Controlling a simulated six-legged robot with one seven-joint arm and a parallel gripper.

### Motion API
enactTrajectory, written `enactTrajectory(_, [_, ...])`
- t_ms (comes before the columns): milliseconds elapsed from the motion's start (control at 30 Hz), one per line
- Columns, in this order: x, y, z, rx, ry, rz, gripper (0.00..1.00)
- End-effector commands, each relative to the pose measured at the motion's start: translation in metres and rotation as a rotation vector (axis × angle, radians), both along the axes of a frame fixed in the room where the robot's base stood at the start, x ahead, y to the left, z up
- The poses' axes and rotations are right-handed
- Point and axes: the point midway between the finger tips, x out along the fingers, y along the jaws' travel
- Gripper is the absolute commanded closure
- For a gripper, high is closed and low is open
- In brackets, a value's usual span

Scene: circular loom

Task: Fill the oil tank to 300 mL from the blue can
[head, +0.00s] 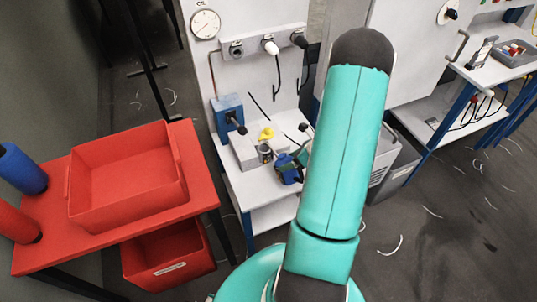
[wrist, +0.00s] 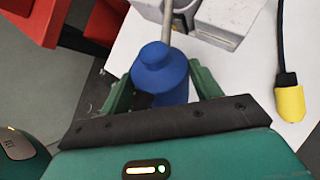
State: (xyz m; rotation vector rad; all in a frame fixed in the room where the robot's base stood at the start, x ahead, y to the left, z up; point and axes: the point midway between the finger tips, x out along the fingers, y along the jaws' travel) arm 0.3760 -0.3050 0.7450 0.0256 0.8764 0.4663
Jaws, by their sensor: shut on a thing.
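The blue can (wrist: 160,82) stands between the two green fingers of my gripper (wrist: 161,76), which is shut on it. A grey spout (wrist: 167,20) runs from the can's top toward the top edge of the wrist view. In the head view the can (head: 289,171) is partly hidden by my gripper, beside a low grey block (head: 246,153) that looks like the oil tank. A small dark cup-like fitting (head: 265,153) is on the block's near side, close to the can. A round dial marked OIL (head: 205,24) is on the panel above; its reading is too small to tell.
A yellow piece (head: 266,134) sits at the block. A blue box with a dark knob (head: 228,114) stands to the left. A red table with a tray (head: 126,216) is at left.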

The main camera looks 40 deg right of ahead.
Motion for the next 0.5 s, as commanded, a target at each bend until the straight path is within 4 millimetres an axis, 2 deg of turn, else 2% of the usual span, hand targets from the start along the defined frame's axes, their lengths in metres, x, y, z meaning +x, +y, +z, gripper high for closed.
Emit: enactTrajectory(500, [0.007,0.0,0.023,-0.003,0.166,0.003,0.91])
